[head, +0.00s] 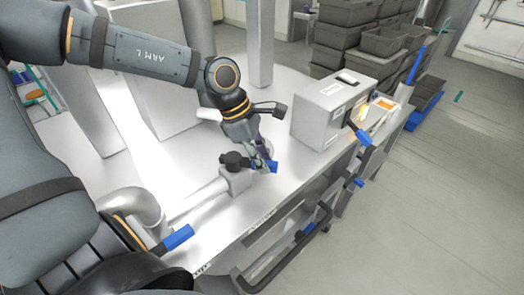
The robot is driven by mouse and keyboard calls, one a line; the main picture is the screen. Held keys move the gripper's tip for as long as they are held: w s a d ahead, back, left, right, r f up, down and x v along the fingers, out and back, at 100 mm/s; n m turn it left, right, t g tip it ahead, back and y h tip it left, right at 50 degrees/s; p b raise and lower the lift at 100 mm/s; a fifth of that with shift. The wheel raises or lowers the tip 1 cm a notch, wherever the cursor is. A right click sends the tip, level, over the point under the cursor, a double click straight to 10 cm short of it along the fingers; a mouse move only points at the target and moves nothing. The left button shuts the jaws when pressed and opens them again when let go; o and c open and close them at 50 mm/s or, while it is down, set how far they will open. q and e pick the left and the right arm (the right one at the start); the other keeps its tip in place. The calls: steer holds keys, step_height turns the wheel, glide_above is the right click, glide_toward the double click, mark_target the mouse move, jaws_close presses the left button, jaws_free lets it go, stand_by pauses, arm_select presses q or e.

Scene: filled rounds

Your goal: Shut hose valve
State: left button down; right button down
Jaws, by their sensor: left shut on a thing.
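The valve (237,181) is a light grey body on a pale pipe that runs along the bench, with a black round cap on top. A short blue lever (271,167) shows just to the right of the valve body. My left gripper (263,163) comes down from above, its fingers shut on the blue lever and partly hiding it. The exact lever angle is hard to tell. My right gripper is not in view.
The valve stands on a white bench (200,158). A grey box unit (322,112) stands to the right of the gripper. Another blue handle (178,237) shows at lower left. Dark crates (340,42) are stacked behind. The floor at right is mostly clear.

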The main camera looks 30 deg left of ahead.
arm_select(q)
steer(key=shift+s+d+r+m+g+p, duration=0.15)
steer(key=shift+s+m+g, duration=0.45)
steer(key=shift+m, duration=0.65)
steer(key=shift+s+a+f+m+g+p, duration=0.1)
steer(key=shift+s+m+g+p, duration=0.25)
steer(key=shift+s+m, duration=0.7)
steer(key=shift+s+d+r+m+g+p, duration=0.15)
steer(key=shift+s+m+g, duration=0.4)
steer(key=shift+m, duration=0.85)
steer(key=shift+f, duration=0.1)
steer(key=c, duration=1.2)
jaws_free()
steer(key=shift+s, duration=0.2)
steer(key=shift+o, duration=0.2)
steer(key=shift+w, duration=0.1)
